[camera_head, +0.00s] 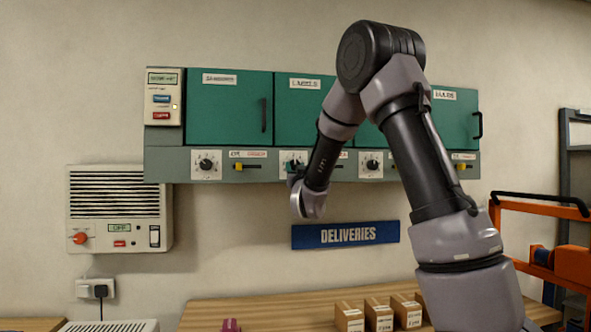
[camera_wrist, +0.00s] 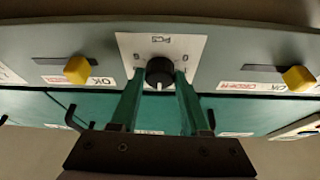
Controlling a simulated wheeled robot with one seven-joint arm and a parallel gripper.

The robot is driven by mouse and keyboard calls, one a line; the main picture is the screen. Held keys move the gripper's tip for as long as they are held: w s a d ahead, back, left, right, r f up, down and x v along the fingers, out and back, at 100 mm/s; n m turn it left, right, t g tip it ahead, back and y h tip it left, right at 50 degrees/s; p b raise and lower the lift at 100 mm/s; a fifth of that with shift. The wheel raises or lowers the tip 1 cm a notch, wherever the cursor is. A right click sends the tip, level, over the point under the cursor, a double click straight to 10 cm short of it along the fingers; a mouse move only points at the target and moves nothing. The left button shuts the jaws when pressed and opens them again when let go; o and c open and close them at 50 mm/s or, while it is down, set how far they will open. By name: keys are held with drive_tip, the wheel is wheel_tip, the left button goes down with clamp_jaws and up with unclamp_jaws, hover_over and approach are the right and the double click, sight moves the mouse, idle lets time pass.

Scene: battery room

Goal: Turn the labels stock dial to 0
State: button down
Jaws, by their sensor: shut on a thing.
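The labels stock dial (camera_head: 290,161) is on the rail under the second green cabinet door, whose label looks like "LABELS". In the wrist view the dial's black round knob (camera_wrist: 159,71) sits on a white plate (camera_wrist: 187,45) with small marks, one reading like "PCS". The knob's white pointer line points toward the bottom of that picture, where the doors are. My gripper (camera_wrist: 160,80) has one green finger on each side of the knob and is shut on it. In the head view my gripper (camera_head: 294,174) partly covers the dial.
Similar dials (camera_head: 206,164) and (camera_head: 371,164) and yellow sliders (camera_wrist: 77,69) and (camera_wrist: 298,79) sit along the same rail. Door handles (camera_head: 264,115) stick out above. A "DELIVERIES" sign (camera_head: 345,235) and a wooden bench (camera_head: 260,311) with small boxes are below.

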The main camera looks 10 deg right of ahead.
drive_tip(key=shift+d+n+y, duration=0.1)
drive_tip(key=shift+n+y, duration=0.3)
drive_tip(key=n+g+y, duration=0.2)
drive_tip(key=n, duration=0.7)
drive_tip(key=n+g+y, duration=0.2)
drive_tip(key=n, duration=0.7)
drive_tip(key=r+n+g+y, duration=0.1)
drive_tip(key=n+g, duration=0.2)
drive_tip(key=n, duration=0.6)
drive_tip(key=shift+d+y, duration=0.35)
drive_tip(key=shift+y, duration=0.05)
drive_tip(key=shift+c, duration=1.9)
unclamp_jaws()
drive_tip(key=shift+r, duration=0.1)
